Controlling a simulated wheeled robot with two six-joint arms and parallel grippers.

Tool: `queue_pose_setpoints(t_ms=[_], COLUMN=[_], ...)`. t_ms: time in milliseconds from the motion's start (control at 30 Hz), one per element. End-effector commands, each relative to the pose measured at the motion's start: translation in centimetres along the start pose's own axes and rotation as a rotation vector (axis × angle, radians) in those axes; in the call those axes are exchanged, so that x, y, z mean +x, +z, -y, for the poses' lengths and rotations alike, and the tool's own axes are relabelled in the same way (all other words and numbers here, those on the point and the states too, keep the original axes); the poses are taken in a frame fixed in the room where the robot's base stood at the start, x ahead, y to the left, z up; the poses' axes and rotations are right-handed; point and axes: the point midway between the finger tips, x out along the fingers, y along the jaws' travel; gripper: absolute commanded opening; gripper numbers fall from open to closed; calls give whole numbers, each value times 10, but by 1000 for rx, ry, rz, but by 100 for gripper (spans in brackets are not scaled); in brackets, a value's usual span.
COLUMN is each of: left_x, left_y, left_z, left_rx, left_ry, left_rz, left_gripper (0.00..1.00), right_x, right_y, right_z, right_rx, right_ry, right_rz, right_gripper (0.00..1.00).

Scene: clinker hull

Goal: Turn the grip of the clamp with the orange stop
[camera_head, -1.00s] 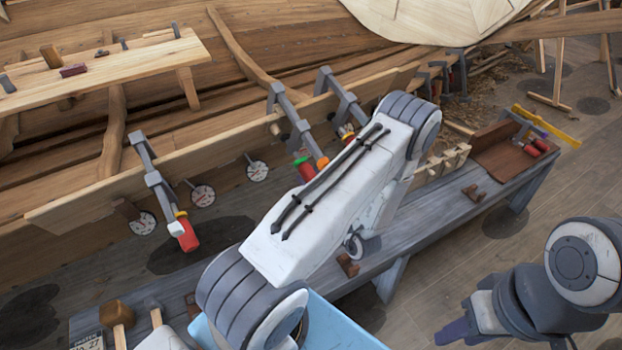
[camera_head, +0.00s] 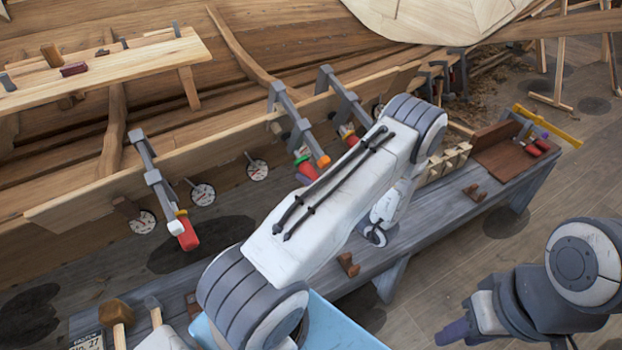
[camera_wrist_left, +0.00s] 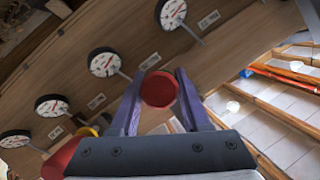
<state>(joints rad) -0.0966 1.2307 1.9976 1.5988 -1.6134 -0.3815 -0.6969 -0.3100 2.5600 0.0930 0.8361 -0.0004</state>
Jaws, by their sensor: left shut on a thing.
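Several grey clamps hold a plank on the hull. The clamp with the orange stop (camera_head: 322,161) is the middle one, with its red grip (camera_head: 307,171) beside the stop and a green band above it.
A clamp with a yellow stop (camera_head: 181,213) and red grip hangs to the left; another clamp (camera_head: 345,97) is to the right. Dial gauges (camera_head: 203,194) hang along the plank. A grey bench (camera_head: 440,210) carries small wooden blocks, mallets and a brown tray (camera_head: 505,150).

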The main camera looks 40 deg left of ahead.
Motion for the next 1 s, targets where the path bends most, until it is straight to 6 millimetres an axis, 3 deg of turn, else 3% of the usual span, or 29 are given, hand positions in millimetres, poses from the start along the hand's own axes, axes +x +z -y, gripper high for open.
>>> queue_pose_setpoints(t_ms=[700,733,767,800,1000], left_x=[0,0,0,0,0], left_y=[-1,-1,-1,-1,0], left_z=[0,0,0,0,0], left_rx=[72,72,72,72,72], left_ry=[-33,-33,-33,-33,-34], left_rz=[-3,-3,-3,-3,-2], left_gripper=[0,58,69,76,76], right_x=[2,2,2,2,2], right_y=[0,0,0,0,0], right_z=[0,0,0,0,0], right_rx=[0,0,0,0,0], right_ry=[0,0,0,0,0], right_rz=[0,0,0,0,0], right_gripper=[40,40,40,40,40])
